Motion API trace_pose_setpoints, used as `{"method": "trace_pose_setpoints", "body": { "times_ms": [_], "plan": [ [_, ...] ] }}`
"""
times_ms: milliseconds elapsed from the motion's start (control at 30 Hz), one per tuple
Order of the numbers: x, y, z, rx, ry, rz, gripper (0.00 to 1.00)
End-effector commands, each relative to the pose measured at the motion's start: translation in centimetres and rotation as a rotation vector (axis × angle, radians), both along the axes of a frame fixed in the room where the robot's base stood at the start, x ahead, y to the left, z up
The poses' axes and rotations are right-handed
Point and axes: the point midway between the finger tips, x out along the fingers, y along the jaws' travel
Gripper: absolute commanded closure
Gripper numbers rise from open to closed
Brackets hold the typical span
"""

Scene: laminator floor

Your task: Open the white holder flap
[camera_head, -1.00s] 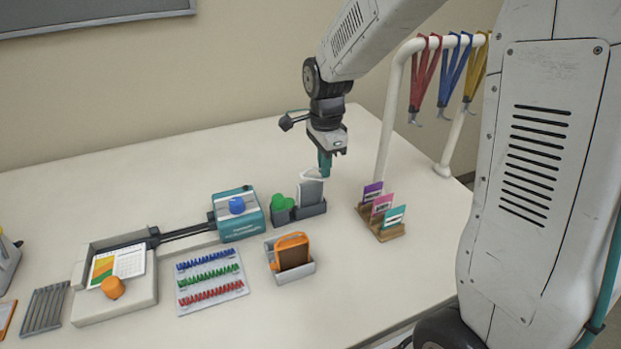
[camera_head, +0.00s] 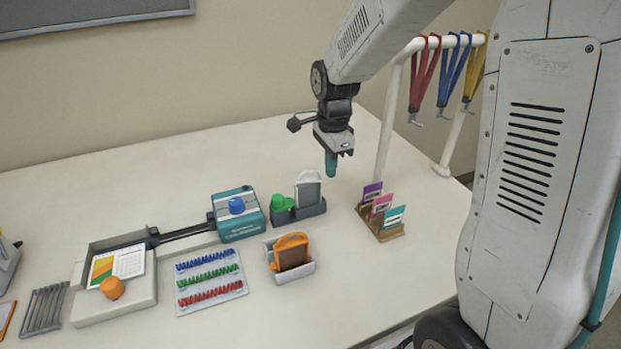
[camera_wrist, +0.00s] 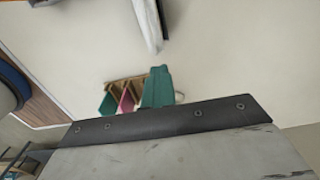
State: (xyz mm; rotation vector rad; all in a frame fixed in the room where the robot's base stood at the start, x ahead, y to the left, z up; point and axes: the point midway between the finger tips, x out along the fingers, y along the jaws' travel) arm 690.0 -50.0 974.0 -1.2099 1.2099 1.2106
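The white holder (camera_head: 309,174) stands in the right half of a dark grey tray (camera_head: 312,209). Its white loop-shaped flap stands nearly upright, rising behind a grey panel. In the wrist view, a pale, edge-on part of the white holder (camera_wrist: 147,24) shows at the top. My gripper (camera_head: 331,164) points down to the right of and slightly behind the holder, apart from it. Its teal fingertips look closed together, with nothing visible between them. They also show in the wrist view (camera_wrist: 158,88).
A green holder (camera_head: 282,203) shares the tray on the left. An orange holder (camera_head: 291,251) stands in front. A wooden card rack (camera_head: 391,235) is to the right, near a white rail (camera_head: 383,150) with hanging lanyards. The blue-topped device (camera_head: 238,218) is left.

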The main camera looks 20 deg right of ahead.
Motion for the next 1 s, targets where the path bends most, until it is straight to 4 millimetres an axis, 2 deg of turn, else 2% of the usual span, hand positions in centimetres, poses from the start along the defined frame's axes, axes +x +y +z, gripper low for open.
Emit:
{"method": "trace_pose_setpoints", "body": {
  "times_ms": [1000],
  "plan": [
    [0.0,-1.3,-1.3,0.001,0.0,-0.001,1.0]
  ]
}}
